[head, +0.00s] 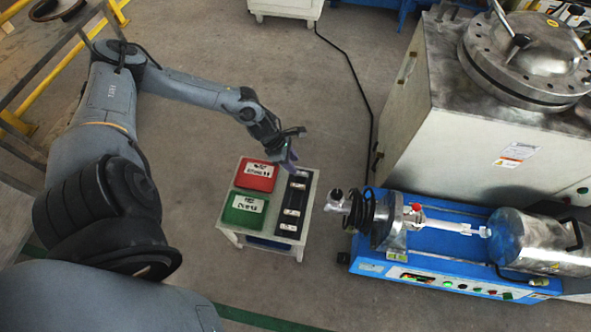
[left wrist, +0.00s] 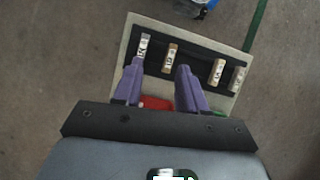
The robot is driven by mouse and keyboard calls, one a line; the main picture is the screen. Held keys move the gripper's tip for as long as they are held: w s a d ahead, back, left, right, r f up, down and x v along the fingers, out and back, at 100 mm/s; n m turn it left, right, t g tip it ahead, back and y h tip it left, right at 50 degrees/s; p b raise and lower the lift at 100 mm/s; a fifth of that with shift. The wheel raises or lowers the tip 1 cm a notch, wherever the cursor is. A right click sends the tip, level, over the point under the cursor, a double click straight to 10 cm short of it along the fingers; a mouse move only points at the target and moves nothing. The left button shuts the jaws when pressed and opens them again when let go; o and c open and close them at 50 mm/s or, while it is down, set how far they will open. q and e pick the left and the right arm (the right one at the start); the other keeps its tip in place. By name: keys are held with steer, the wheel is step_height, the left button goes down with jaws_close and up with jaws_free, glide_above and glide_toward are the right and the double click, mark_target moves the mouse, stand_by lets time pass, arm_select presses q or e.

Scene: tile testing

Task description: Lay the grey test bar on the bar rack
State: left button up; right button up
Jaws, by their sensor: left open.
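The black bar rack (head: 293,200) lies along the right side of a small white table, and it also shows in the left wrist view (left wrist: 195,62). Several short labelled bars lie across it, including a pale grey one (left wrist: 144,47), a tan one (left wrist: 169,57) and two more at the right (left wrist: 219,72). I cannot tell for sure which is the grey test bar. My left gripper (head: 288,158) is over the rack's far end. In the left wrist view its purple fingers (left wrist: 160,68) are apart and nothing is held between them. My right gripper is not in view.
A red bin (head: 256,176) and a green bin (head: 244,210) stand beside the rack on the white table (head: 233,236). A blue test machine (head: 440,268) with a metal cylinder stands to the right, near a large pale cabinet (head: 455,130). Floor between table and machine is clear.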

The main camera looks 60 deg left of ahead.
arm_select(q)
steer(key=w+d+r+n+t, duration=0.2)
steer(key=d+n+t, duration=0.2)
steer(key=d+n, duration=1.7)
steer(key=s+d+r+n+g+y, duration=0.1)
steer(key=s+r+n+g, duration=0.1)
steer(key=s+n, duration=0.3)
steer(key=s+r+n+g+y, duration=0.2)
steer(key=s+n, duration=0.4)
steer(key=n, duration=0.8)
steer(key=shift+s+d+r+n, duration=0.2)
steer(key=shift+d+r+n, duration=0.1)
steer(key=shift+d+r, duration=0.15)
steer(key=shift+r, duration=0.2)
